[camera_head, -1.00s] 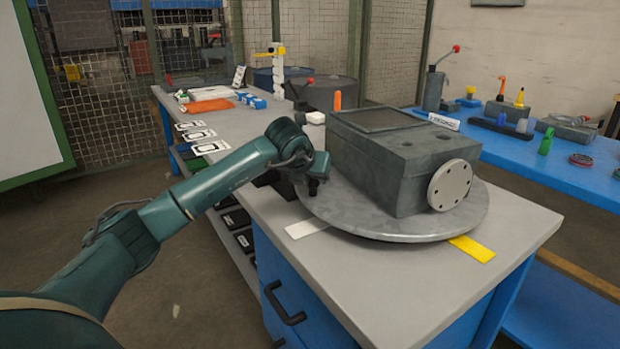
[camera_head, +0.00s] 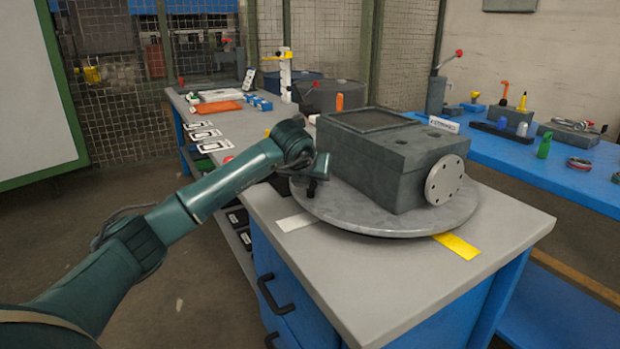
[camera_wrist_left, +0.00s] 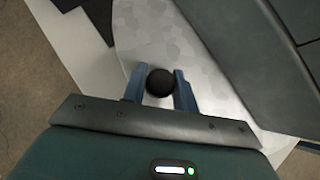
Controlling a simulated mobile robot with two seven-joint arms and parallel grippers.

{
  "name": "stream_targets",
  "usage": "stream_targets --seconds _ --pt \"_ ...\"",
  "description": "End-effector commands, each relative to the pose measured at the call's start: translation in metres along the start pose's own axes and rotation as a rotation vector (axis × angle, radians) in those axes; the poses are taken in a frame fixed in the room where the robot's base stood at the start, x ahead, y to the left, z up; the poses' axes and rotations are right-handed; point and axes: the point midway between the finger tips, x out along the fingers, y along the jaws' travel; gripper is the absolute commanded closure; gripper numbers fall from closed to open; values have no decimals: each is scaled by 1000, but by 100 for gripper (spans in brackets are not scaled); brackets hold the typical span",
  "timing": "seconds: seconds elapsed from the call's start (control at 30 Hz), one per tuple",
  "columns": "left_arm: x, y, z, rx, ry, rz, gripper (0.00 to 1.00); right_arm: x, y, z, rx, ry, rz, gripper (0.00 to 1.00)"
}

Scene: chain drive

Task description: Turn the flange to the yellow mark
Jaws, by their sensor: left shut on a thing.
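A grey gearbox-like block (camera_head: 375,165) stands on a round metal turntable (camera_head: 370,216) on the bench. Its light round flange (camera_head: 445,180) with bolt holes is on the right end face, near and a little right of the yellow mark (camera_head: 457,246). A white mark (camera_head: 296,221) lies at the turntable's front left edge. My left gripper (camera_head: 312,188) is at the turntable's left rim. In the left wrist view its two blue fingers (camera_wrist_left: 160,88) are shut on a round black knob (camera_wrist_left: 160,81) above the disc. My right gripper is in neither view.
The grey bench top (camera_head: 400,284) is clear in front of the turntable. An orange tray (camera_head: 216,107), cards and small parts lie on its far left part. A blue table (camera_head: 520,155) with tools stands behind at the right.

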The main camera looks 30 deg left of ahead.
Motion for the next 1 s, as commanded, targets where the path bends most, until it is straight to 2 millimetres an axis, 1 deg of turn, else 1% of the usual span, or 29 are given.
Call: stream_targets --seconds 0.23,0.27,0.5,0.53,0.8,0.87,0.97,1.0 --pt "0 -1 0 0 0 -1 100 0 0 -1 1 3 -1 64" --pt "0 -1 0 0 0 -1 71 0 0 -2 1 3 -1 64" --pt "0 0 0 0 0 -1 51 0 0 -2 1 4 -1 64" --pt "0 0 0 0 0 -1 50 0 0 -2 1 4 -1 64" --pt "-2 0 0 0 -1 0 50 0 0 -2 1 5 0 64" --pt "-7 0 1 0 -2 -1 50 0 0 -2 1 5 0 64" --pt "-21 0 1 0 -4 -1 50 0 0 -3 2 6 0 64" --pt "-29 0 1 1 -5 -1 50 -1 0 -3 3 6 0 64"
